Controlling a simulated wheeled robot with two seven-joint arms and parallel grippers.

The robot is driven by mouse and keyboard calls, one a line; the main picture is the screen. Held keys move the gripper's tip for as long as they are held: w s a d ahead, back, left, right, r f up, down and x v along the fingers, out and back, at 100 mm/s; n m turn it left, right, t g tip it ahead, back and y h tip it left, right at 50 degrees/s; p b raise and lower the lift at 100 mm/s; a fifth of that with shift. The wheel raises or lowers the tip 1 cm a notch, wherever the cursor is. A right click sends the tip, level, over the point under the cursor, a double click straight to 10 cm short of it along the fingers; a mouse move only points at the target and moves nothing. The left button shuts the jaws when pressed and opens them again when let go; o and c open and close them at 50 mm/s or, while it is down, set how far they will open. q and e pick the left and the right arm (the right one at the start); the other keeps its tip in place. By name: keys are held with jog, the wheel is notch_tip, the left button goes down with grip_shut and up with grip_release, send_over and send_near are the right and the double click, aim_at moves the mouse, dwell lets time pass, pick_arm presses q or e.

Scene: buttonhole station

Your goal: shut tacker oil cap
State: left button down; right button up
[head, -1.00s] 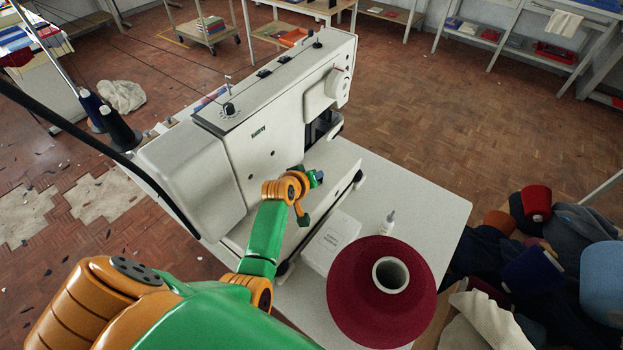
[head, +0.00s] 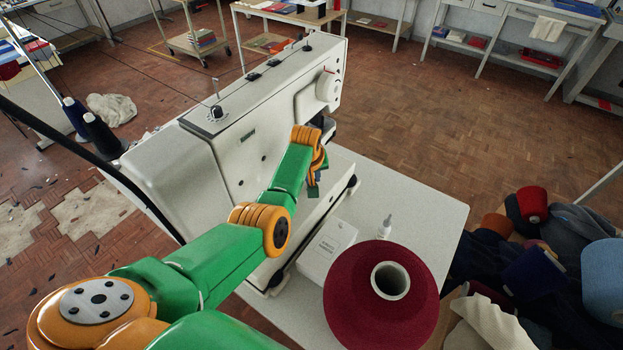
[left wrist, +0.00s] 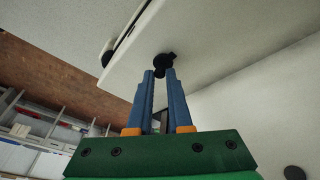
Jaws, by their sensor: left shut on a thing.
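The white tacker (head: 250,130) stands on a pale table. My left arm reaches across its front side; its gripper is mostly hidden behind my wrist in the head view. In the left wrist view my left gripper (left wrist: 161,73) has its two blue fingers close together, tips at a small black knobbed part (left wrist: 163,62) on the white machine surface. This part looks like the oil cap, and the fingers are shut on it. Whether the cap is seated or raised cannot be told. My right gripper is in neither view.
A dark red thread cone (head: 381,300), a white box (head: 326,250) and a small white bottle (head: 385,228) stand on the table (head: 420,205) right of my arm. Dark spools (head: 104,133) stand behind the machine at left. A yarn pile (head: 530,260) lies at right.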

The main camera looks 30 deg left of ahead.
pick_arm(q)
jog(key=shift+s+d+f, duration=0.1)
jog(key=shift+s+f, duration=0.1)
jog(key=shift+f, duration=0.05)
jog(key=c, duration=1.1)
grip_release()
jog(key=shift+c, duration=0.2)
jog(key=o, duration=0.3)
jog(key=shift+w, duration=0.15)
jog(key=p+v, duration=0.1)
jog(key=v, duration=0.6)
jog(key=shift+r, duration=0.1)
